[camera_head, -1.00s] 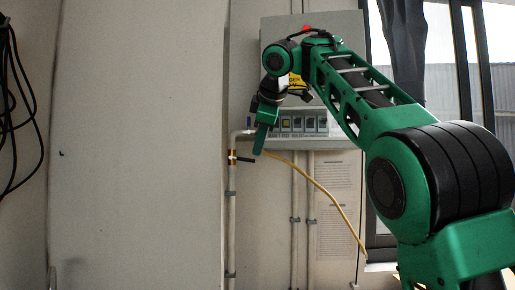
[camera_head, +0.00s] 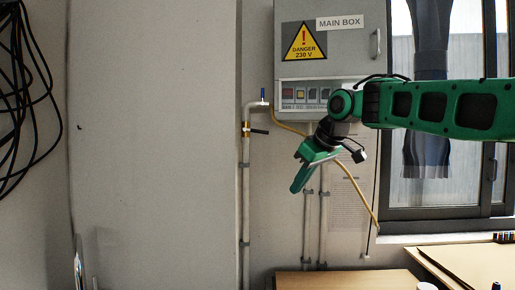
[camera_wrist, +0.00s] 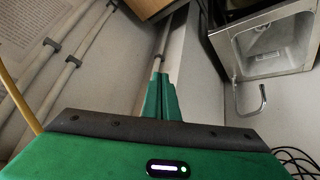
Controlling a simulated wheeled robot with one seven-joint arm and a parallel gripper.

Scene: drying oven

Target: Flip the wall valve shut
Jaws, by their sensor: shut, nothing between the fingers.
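I cannot tell which of the two is the wall valve. My gripper (camera_head: 295,189) is to the right of and below both, apart from them and pointing down-left. In the wrist view the fingers (camera_wrist: 160,98) are together and empty. Neither handle can be made out in the wrist view.
A grey main box (camera_head: 350,50) with a danger sign (camera_head: 304,44) hangs above. A yellow hose (camera_head: 355,190) curves down behind my gripper. A wooden table (camera_head: 340,281) is at the bottom. Black cables (camera_head: 20,110) hang at left. A sink (camera_wrist: 275,45) shows in the wrist view.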

